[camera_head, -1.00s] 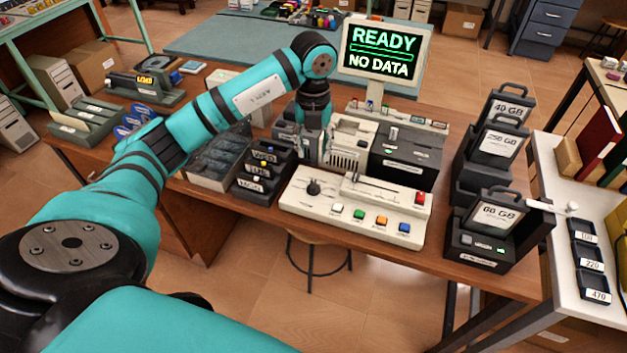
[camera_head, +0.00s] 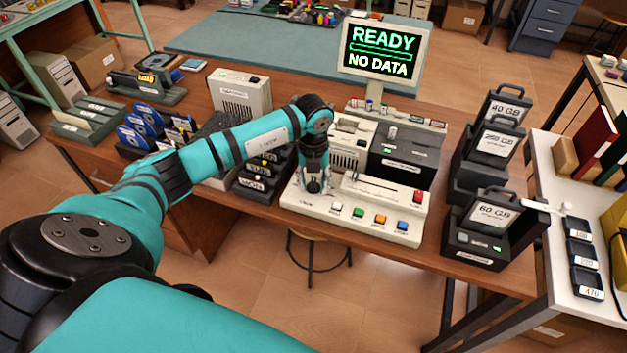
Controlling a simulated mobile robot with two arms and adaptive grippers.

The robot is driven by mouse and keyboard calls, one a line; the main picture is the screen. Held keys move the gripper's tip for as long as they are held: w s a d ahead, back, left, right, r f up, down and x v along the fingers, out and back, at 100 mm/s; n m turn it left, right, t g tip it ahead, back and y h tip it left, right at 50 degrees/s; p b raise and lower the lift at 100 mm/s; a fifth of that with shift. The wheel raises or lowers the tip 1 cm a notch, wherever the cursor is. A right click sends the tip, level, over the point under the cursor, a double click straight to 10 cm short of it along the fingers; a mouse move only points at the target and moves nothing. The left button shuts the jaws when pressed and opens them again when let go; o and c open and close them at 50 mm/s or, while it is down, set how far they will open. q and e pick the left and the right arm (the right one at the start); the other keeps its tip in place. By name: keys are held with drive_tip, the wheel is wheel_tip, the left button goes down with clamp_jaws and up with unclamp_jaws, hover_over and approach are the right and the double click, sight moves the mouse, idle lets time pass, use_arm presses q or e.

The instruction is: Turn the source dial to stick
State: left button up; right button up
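The cream control panel (camera_head: 375,199) lies on the brown table, with a slider slot and white, green, orange, blue and red buttons. The source dial is a black knob at the panel's left end; it is now hidden behind my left gripper. My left gripper (camera_head: 313,188) points down over that end of the panel. Its fingers are dark and small here, and I cannot tell whether they touch or close on the dial. My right gripper is not in view. The monitor (camera_head: 383,50) behind the panel reads "READY NO DATA".
Labelled black holders (camera_head: 263,172) stand just left of the panel. A black box (camera_head: 405,155) stands behind it. Drive cartridges in docks, one marked 60 GB (camera_head: 492,220), stand to the right. A white side table (camera_head: 552,185) holds small labelled trays.

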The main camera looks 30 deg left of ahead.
use_arm(q)
clamp_jaws()
drive_tip(key=m+b, duration=0.2)
drive_tip(key=m, duration=0.1)
drive_tip(key=shift+f, duration=0.1)
drive_tip(key=m+b, duration=0.3)
drive_tip(key=m, duration=0.1)
drive_tip(key=shift+a+m, duration=0.15)
drive_tip(key=shift+m, duration=0.25)
drive_tip(key=m+b, duration=0.3)
drive_tip(key=m, duration=0.1)
drive_tip(key=shift+w+a+m+b, duration=0.1)
drive_tip(key=shift+m+b, duration=0.65)
drive_tip(key=shift+m, duration=1.15)
drive_tip(key=shift+r, duration=0.2)
